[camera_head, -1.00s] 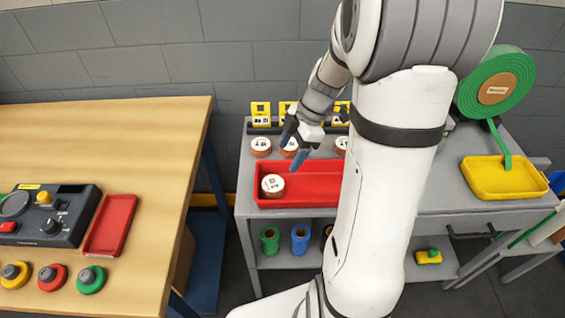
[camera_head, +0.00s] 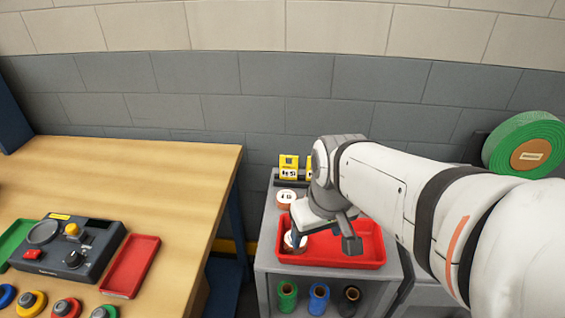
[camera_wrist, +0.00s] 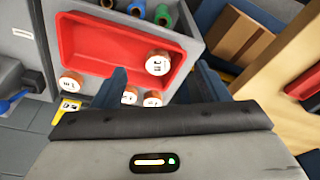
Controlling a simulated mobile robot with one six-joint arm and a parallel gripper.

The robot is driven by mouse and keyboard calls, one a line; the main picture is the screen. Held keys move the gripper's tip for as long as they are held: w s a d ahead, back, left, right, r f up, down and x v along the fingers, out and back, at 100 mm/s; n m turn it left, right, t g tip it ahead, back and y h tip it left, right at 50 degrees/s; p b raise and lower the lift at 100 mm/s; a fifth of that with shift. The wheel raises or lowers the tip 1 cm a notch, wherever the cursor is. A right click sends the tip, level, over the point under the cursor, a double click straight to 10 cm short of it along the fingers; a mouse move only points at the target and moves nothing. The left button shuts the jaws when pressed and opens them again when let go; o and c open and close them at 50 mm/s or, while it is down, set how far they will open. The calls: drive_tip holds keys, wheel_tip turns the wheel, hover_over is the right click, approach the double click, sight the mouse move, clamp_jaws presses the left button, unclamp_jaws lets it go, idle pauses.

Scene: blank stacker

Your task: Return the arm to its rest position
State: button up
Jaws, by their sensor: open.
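My gripper (camera_head: 322,246) hangs from my arm over the red tray (camera_head: 372,256) on the grey cart. A copper-sided, white-topped roll (camera_head: 293,241) lies in the tray, partly hidden by a finger in the head view. In the wrist view the roll (camera_wrist: 158,62) sits in a tray corner, beyond the fingers. My forearm covers the right part of the cart in the head view.
Similar rolls (camera_head: 286,197) stand behind the tray by yellow label cards (camera_head: 289,162). Spools (camera_head: 319,296) sit on the shelf below. A wooden table (camera_head: 150,185) with a control box (camera_head: 70,246) stands left. A large green reel (camera_head: 523,146) is at right.

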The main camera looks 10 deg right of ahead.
drive_tip(key=shift+s+a+r+m, duration=0.1)
drive_tip(key=shift+s+a+m, duration=0.1)
drive_tip(key=shift+s+m, duration=0.4)
drive_tip(key=shift+w, duration=0.15)
drive_tip(key=shift+c, duration=0.2)
